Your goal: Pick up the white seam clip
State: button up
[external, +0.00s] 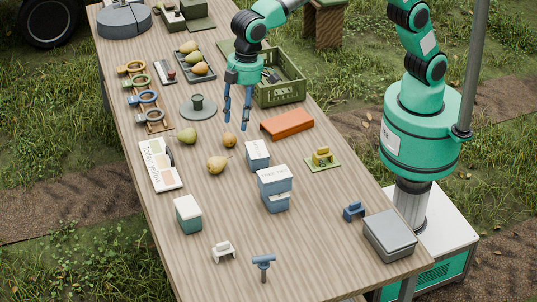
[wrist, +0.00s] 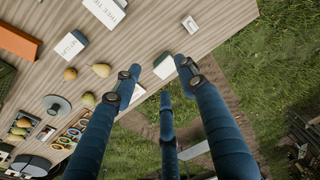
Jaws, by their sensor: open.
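The white seam clip (external: 223,251) appears to be the small white clip-shaped piece standing on the near part of the table, in front of the white-lidded boxes. A small white piece that looks like it also shows at the top of the wrist view (wrist: 191,24), near the table edge and beyond my fingertips. My gripper (external: 237,118) is open and empty, with its blue fingers pointing down over the middle of the table. It is well apart from the clip, on the far side of the pears and boxes. The spread fingers fill the lower wrist view (wrist: 158,72).
White-lidded boxes (external: 275,188), (external: 188,215) and pears (external: 217,164) stand between my gripper and the clip. A blue T-shaped piece (external: 263,264) stands right of the clip. An orange block (external: 287,124) and green crate (external: 280,92) lie along the right side.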

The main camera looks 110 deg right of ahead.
jog(key=w+a+f, duration=0.6)
jog(key=w+f, duration=0.1)
jog(key=f, duration=0.3)
jog(key=g+b, duration=0.1)
jog(key=g, duration=0.1)
send_over(223, 250)
jog(key=d, duration=0.1)
notch_tip(223, 250, down, 11)
jog(key=shift+s+d+f, duration=0.15)
jog(key=shift+s+d, duration=0.05)
jog(key=shift+f+b, duration=1.05)
jog(key=shift+f, duration=3.25)
jog(key=shift+f+b, duration=0.95)
jog(key=shift+f, duration=1.7)
